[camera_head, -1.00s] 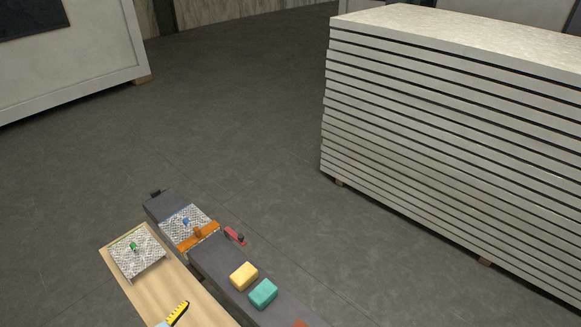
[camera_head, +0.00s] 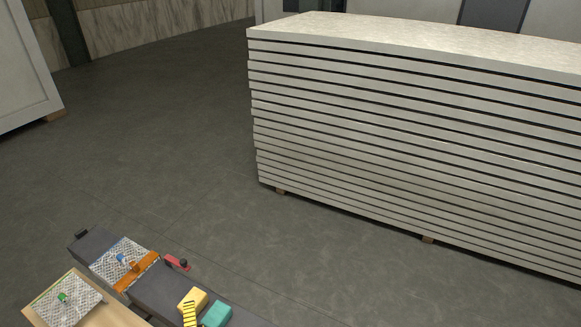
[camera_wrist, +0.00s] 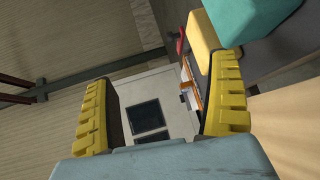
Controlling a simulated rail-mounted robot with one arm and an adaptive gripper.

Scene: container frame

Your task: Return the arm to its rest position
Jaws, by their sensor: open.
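My gripper (camera_wrist: 164,72) shows in the wrist view with its two yellow ribbed fingers spread wide apart. Nothing is held between them; a pale wall or cabinet with dark panels shows far beyond the gap. In the head view one yellow-and-black finger (camera_head: 189,313) shows at the bottom edge, in front of the yellow block (camera_head: 199,296). The rest of my arm is out of the head view. A teal block (camera_head: 216,315) lies beside the yellow one. Both blocks also show at the top of the wrist view, close to the right finger.
A dark narrow bench (camera_head: 150,295) bears the blocks, a red clamp-like tool (camera_head: 177,263), an orange bar (camera_head: 136,272) and a speckled plate (camera_head: 112,255). A wooden board (camera_head: 112,316) with another speckled plate (camera_head: 68,306) is beside it. A tall panel stack (camera_head: 400,140) stands right; floor between is clear.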

